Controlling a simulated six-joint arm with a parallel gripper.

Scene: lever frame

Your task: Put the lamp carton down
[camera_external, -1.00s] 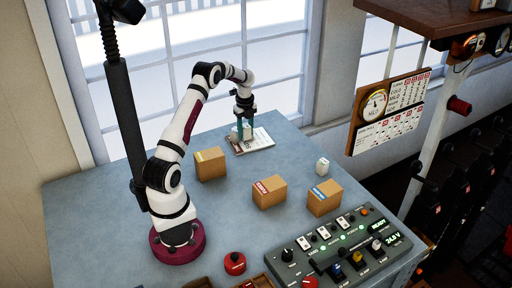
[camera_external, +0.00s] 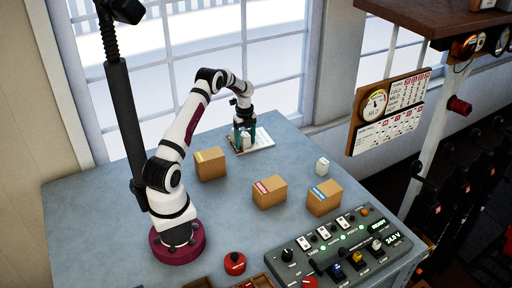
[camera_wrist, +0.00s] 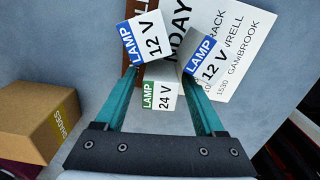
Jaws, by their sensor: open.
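My gripper (camera_wrist: 164,80) is open, with its two teal fingers spread. A small white lamp carton with a green 24 V label (camera_wrist: 160,96) shows between the fingers in the wrist view, with gaps beside it. Two lamp cartons with blue 12 V labels are close by, one at the upper left (camera_wrist: 148,38) and one at the right (camera_wrist: 204,62); both show near the fingertips. In the external view my gripper (camera_external: 245,135) is low over the printed card (camera_external: 264,143), with a white carton (camera_external: 246,142) between its fingers. Contact beneath the cartons is hard to tell.
Brown boxes stand nearby: yellow-labelled (camera_external: 211,164), red-labelled (camera_external: 269,192) and blue-labelled (camera_external: 324,198). A lone white carton (camera_external: 322,166) stands at the right. A control panel (camera_external: 345,248) and red button (camera_external: 235,263) are at the front.

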